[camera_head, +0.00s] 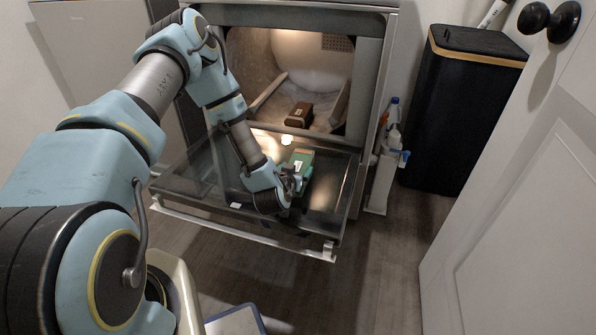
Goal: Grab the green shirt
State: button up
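A small green item with a pale patch (303,160), perhaps the folded green shirt, is at the middle of the lowered glass door of an open appliance. My gripper (294,182) is right at the near edge of this green item, pointing away from me. The fingers are small and dark and partly merge with the item. I cannot tell whether they touch it or close on it. My wrist covers part of the door on the left of the item.
The open appliance (368,75) has a lit cavity with a brown block-like item (299,113) inside. Its lowered door (190,186) juts out over the floor. Bottles (394,136) stand on a narrow rack at right, beside a black bin (455,110). A white door (530,200) bounds the right.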

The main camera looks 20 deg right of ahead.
jog(key=c, duration=1.1)
jog(key=shift+r, duration=0.1)
